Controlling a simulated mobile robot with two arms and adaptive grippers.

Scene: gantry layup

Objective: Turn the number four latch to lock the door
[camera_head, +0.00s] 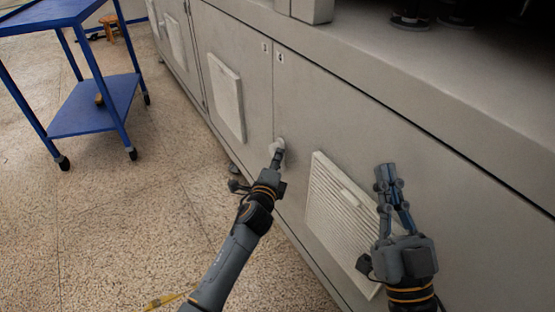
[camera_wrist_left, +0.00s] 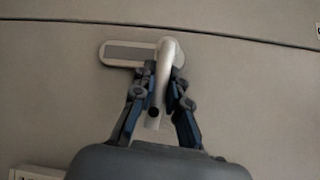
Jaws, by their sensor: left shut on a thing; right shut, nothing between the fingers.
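The latch (camera_head: 278,145) is on the grey cabinet door (camera_head: 330,110), close to the door seam, mostly hidden by my gripper in the head view. In the left wrist view the latch is a pale bent lever (camera_wrist_left: 163,70) on an oblong plate (camera_wrist_left: 122,53). The lever points away from the plate's long direction. My left gripper (camera_wrist_left: 161,88) is shut on the lever, one finger on each side. A small label (camera_head: 280,57), perhaps a 4, is at the door's upper corner. My right gripper (camera_head: 386,172) is shut and empty, in front of the cabinet.
A louvred vent (camera_head: 335,205) is on the door, beside my right gripper. Another vent panel (camera_head: 226,97) is on the neighbouring door. A blue cart (camera_head: 95,110) stands at the left on the speckled floor (camera_head: 120,215). Floor between cart and cabinet is clear.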

